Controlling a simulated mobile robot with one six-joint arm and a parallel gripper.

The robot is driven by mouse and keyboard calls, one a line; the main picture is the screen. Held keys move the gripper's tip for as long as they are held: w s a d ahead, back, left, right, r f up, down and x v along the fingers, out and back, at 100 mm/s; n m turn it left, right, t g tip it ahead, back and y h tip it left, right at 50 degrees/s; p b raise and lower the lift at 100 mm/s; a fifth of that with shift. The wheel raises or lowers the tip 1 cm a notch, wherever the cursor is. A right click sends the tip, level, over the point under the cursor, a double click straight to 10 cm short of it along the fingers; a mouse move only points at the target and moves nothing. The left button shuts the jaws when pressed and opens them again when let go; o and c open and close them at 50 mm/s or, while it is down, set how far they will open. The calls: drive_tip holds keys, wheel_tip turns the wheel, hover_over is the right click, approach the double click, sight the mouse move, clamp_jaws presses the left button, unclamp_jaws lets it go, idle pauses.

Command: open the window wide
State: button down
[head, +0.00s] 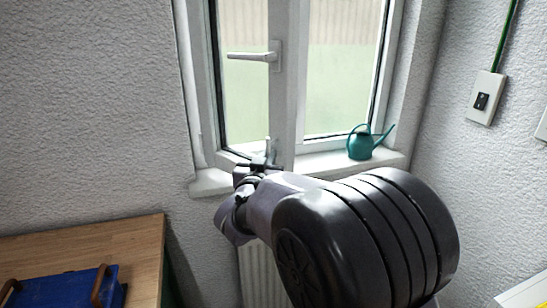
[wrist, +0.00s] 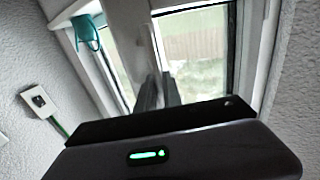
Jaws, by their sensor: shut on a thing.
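The window's left sash (head: 284,108) is a white frame around clear glass, and it appears to stand slightly into the room at its right edge. Its white handle (head: 255,56) lies level and points left. My gripper (head: 265,158) is low at the sash's right-hand upright, with the fingers pointing up. In the wrist view the dark fingers (wrist: 158,91) are shut on the lower part of this upright (wrist: 138,50). The exact contact is small and partly hidden. The right pane (head: 340,65) is beside it.
A teal watering can (head: 360,146) stands on the sill (head: 395,160), right of my gripper; it also shows in the wrist view (wrist: 86,32). A wooden table (head: 140,240) with a blue box (head: 65,288) is at lower left. A switch (head: 484,98) is on the right wall.

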drive_tip(key=shift+s+a+r, duration=0.1)
drive_tip(key=shift+a+r, duration=0.05)
drive_tip(key=shift+a, duration=0.05)
drive_tip(key=c, duration=1.5)
unclamp_jaws()
drive_tip(key=shift+a, duration=0.1)
drive_tip(key=s+a+p, duration=0.2)
drive_tip(key=s+a, duration=0.1)
drive_tip(key=s, duration=1.4)
drive_tip(key=shift+a, duration=0.15)
